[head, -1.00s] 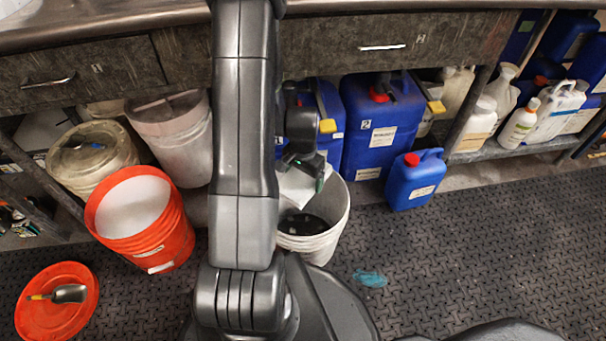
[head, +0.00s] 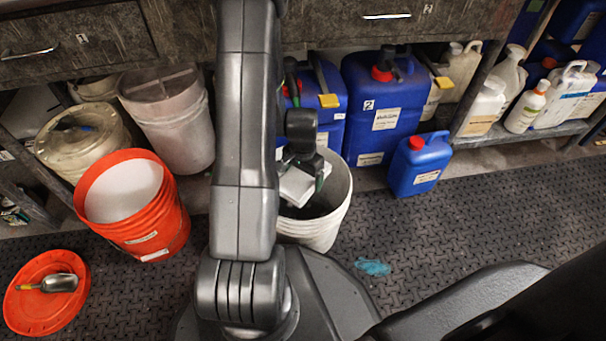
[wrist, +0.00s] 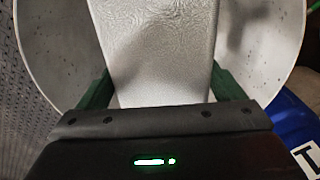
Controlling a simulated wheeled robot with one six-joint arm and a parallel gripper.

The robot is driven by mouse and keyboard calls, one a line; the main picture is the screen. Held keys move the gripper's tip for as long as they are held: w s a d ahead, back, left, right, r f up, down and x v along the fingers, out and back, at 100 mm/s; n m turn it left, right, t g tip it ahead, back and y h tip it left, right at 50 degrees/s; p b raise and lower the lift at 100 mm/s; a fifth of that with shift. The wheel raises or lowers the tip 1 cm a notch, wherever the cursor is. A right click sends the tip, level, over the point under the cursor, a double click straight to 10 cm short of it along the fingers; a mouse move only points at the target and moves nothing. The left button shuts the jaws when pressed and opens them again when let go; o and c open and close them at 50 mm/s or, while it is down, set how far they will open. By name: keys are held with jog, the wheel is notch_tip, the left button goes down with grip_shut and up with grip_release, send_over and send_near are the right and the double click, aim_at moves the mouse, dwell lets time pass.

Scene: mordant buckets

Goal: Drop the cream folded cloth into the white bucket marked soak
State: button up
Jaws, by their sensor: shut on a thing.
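The cream folded cloth (head: 297,187) is in my gripper (head: 304,182), over the mouth of the white bucket (head: 318,232) in the head view. In the wrist view the cloth (wrist: 158,50) fills the space between the two green fingers of my gripper (wrist: 160,88), which are shut on it. The bucket's inner wall (wrist: 268,40) shows on both sides of the cloth. I cannot tell how deep the cloth is below the rim. No soak mark is readable on the bucket, and my arm hides part of its left side.
An orange bucket (head: 150,225) and an orange lid (head: 45,305) with a scoop (head: 60,283) are at left. Blue jugs (head: 385,110) stand behind the white bucket, and a small blue jug (head: 418,165) is to its right. A teal scrap (head: 372,266) lies on the otherwise clear right floor.

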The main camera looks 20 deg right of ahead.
aim_at(302, 175)
jog(key=o, duration=0.7)
jog(key=shift+o, duration=0.2)
notch_tip(302, 175, up, 7)
jog(key=p, duration=0.5)
jog(key=shift+r, duration=0.1)
jog(key=shift+a, duration=0.1)
